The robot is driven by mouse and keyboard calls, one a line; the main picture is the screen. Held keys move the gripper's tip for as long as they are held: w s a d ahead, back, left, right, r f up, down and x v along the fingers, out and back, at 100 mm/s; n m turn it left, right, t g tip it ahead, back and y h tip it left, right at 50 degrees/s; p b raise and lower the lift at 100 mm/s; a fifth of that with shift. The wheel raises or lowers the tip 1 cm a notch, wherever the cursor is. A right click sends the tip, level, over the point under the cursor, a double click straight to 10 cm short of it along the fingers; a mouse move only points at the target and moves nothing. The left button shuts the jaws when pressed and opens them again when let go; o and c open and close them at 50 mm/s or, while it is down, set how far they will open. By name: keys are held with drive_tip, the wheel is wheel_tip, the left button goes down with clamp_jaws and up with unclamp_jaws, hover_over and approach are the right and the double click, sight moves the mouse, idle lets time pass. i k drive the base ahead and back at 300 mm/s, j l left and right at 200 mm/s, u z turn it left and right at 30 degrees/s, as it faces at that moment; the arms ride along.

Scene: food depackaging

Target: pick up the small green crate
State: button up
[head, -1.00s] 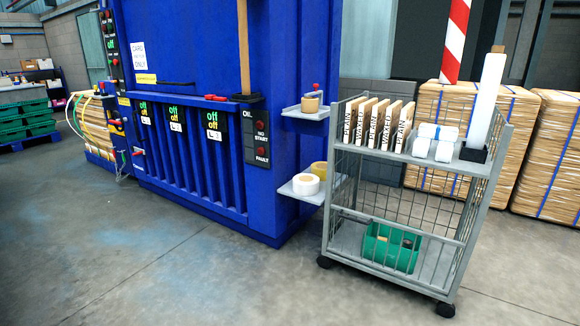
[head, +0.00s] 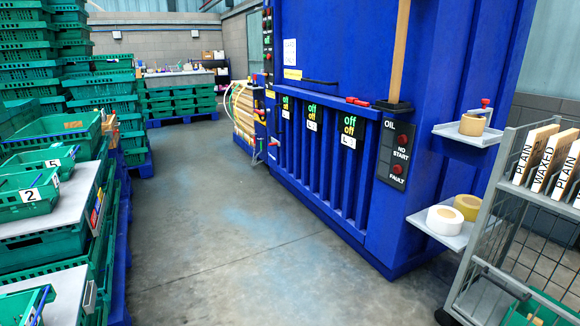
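A small green crate (head: 540,310) sits on the lower shelf of the grey wire cart (head: 478,268) at the bottom right, cut off by the picture edge. More small green crates stand on the left: one marked 2 (head: 25,200), one behind it marked 5 (head: 38,160), and one at the bottom left corner (head: 22,308), partly cut off. I cannot tell which one the task means. My gripper is not in view.
Tall stacks of green crates (head: 25,60) line the left side on blue pallets (head: 120,270). A blue baler (head: 350,50) stands centre right, with tape rolls (head: 445,219) on its side shelf (head: 440,237). The concrete floor (head: 210,240) between is clear.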

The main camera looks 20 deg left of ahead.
sight(19, 201)
drive_tip(key=i+j+u, duration=0.2)
drive_tip(key=i+u, duration=0.25)
drive_tip(key=i+j+u, duration=0.15)
drive_tip(key=u, duration=0.35)
drive_tip(key=i+l+u, duration=0.1)
drive_tip(key=i+u, duration=0.35)
drive_tip(key=i+l+u, duration=0.2)
drive_tip(key=u, duration=0.25)
drive_tip(key=i+l+u, duration=0.15)
drive_tip(key=i+u, duration=0.3)
drive_tip(key=i+l+u, duration=0.3)
drive_tip(key=u, duration=0.15)
drive_tip(key=i+l+u, duration=0.3)
drive_tip(key=l+u, duration=0.15)
drive_tip(key=i+l+u, duration=0.25)
drive_tip(key=l+u, duration=0.2)
